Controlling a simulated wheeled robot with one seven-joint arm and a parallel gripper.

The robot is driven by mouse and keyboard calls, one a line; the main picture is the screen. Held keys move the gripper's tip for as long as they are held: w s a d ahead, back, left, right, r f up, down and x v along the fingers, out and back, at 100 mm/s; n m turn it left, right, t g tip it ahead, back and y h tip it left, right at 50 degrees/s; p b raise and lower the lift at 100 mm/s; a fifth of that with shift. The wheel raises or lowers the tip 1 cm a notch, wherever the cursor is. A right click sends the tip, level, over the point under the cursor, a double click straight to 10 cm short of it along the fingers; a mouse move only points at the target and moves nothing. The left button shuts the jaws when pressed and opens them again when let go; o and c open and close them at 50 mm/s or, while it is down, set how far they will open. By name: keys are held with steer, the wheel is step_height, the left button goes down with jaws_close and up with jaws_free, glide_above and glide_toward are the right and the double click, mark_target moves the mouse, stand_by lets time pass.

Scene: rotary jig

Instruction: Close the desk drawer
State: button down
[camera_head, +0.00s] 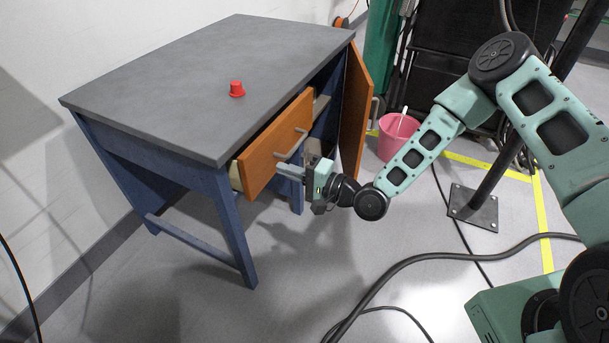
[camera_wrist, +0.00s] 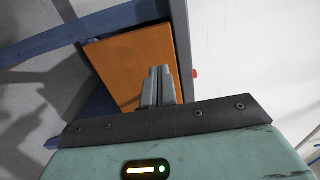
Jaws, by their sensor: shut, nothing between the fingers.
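The desk (camera_head: 210,75) has a grey top and a blue frame. Its drawer (camera_head: 262,158) has an orange wooden front with a metal bar handle (camera_head: 292,145), and it stands partly pulled out. My gripper (camera_head: 280,169) is shut and empty, its fingertips at the drawer front just below the handle. In the wrist view the shut fingers (camera_wrist: 160,75) point at the orange drawer front (camera_wrist: 128,62). I cannot tell whether they touch it. The handle is not clear in the wrist view.
A red button-like object (camera_head: 237,89) sits on the desk top. An orange cabinet door (camera_head: 355,112) stands open to the drawer's right. A pink bucket (camera_head: 398,137) is behind my arm. Black cables (camera_head: 400,264) lie on the floor. Floor in front of the desk is otherwise clear.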

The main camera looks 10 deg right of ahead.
mark_target(254, 160)
steer(key=x, duration=0.6)
steer(key=shift+w+a, duration=0.1)
steer(key=shift+a, duration=0.1)
steer(key=x, duration=0.1)
steer(key=b+x, duration=0.2)
steer(key=shift+w+a+f, duration=0.25)
steer(key=shift+a, duration=0.05)
steer(key=shift+w+a+r, duration=0.15)
steer(key=shift+w+a, duration=0.05)
steer(key=shift+a, duration=0.1)
steer(key=shift+r, duration=0.25)
steer(key=shift+a, duration=0.1)
